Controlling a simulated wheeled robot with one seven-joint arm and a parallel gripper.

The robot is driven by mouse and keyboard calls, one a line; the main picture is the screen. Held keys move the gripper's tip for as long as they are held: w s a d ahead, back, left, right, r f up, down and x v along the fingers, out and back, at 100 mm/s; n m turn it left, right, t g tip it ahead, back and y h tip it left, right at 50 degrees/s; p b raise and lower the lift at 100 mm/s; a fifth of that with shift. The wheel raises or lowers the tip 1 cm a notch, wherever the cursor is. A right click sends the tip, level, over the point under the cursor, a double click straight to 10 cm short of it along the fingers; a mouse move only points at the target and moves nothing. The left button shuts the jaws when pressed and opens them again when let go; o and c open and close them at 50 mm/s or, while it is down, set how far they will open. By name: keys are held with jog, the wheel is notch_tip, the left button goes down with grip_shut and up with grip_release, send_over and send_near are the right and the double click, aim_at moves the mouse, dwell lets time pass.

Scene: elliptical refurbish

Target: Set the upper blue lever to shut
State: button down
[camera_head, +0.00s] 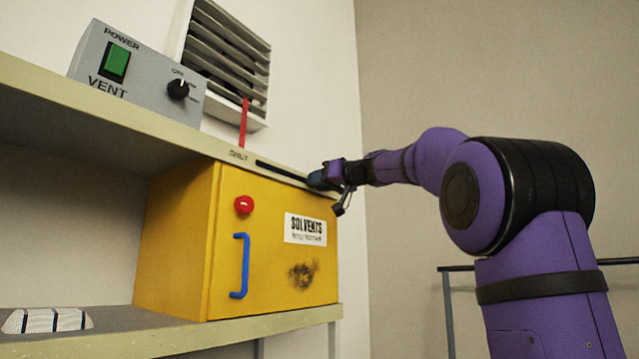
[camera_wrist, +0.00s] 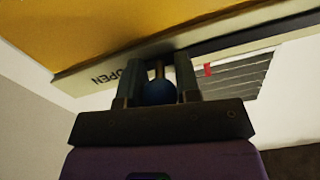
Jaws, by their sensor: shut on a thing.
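The upper blue lever is a blue knob on a short stem, set in a dark slot (camera_head: 282,171) along the front edge of the upper shelf. The word SHUT stands at the slot's left end. In the wrist view the knob (camera_wrist: 159,92) sits between my two fingers, near the label OPEN (camera_wrist: 108,78) on the shelf edge. My gripper (camera_head: 322,180) is shut on the knob at the right end of the slot; it also shows in the wrist view (camera_wrist: 160,80). In the head view the fingers largely hide the knob.
A yellow solvents cabinet (camera_head: 185,245) with a blue handle (camera_head: 241,265) and a red button (camera_head: 243,205) stands below the shelf. A grey vent box (camera_head: 140,75) sits on top. A louvred vent (camera_head: 225,50) with a red lever (camera_head: 244,122) is on the wall behind.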

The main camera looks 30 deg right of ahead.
aim_at(260, 165)
jog(key=s+a, duration=0.2)
jog(key=a, duration=0.3)
jog(key=s+a, duration=0.2)
jog(key=a, duration=0.4)
jog(key=s+a, duration=0.2)
jog(key=a, duration=0.4)
jog(key=shift+s+a+f, duration=0.1)
jog(key=c, duration=0.8)
grip_release()
jog(key=shift+a, duration=0.15)
jog(key=shift+s, duration=0.15)
jog(key=v, duration=1)
jog(key=shift+s+d, duration=0.25)
jog(key=shift+s, duration=0.05)
